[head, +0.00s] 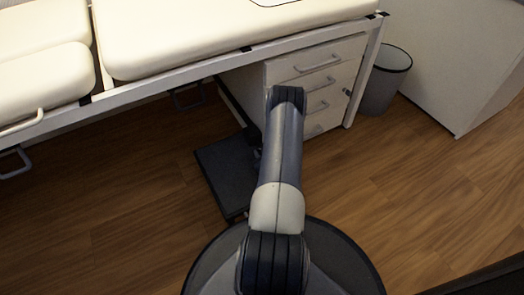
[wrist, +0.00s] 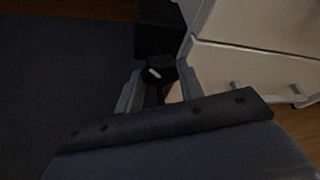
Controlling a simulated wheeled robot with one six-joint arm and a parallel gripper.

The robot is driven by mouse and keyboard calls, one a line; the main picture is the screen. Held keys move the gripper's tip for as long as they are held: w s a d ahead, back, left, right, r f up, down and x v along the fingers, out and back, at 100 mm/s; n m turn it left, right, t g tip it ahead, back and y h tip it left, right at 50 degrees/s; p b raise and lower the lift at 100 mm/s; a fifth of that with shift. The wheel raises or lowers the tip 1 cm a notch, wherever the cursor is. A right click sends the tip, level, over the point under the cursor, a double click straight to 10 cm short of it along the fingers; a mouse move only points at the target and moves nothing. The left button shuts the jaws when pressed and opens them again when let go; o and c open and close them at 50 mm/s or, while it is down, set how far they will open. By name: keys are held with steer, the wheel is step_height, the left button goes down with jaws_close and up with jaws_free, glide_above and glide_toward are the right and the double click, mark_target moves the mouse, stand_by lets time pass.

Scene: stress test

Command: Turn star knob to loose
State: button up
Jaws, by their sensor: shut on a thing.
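The star knob (wrist: 152,74) is a small dark knob with a white mark, near the middle of the dim wrist view. My gripper (wrist: 159,78) has one finger on each side of the knob and is shut on it. The white mark is tilted. The knob's lobes and any loose or tight marking are too dark to tell. In the head view my own arm hides the gripper and the knob.
A white drawer unit (head: 285,75) with grey handles stands under the cream padded table (head: 200,35), close to my arm. A dark flat base (head: 222,168) lies on the wooden floor. A grey bin (head: 383,85) stands right of the drawers.

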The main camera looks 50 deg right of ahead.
steer(key=o, duration=0.9)
steer(key=shift+o, duration=0.5)
steer(key=shift+a+f, duration=0.1)
steer(key=shift+a, duration=0.05)
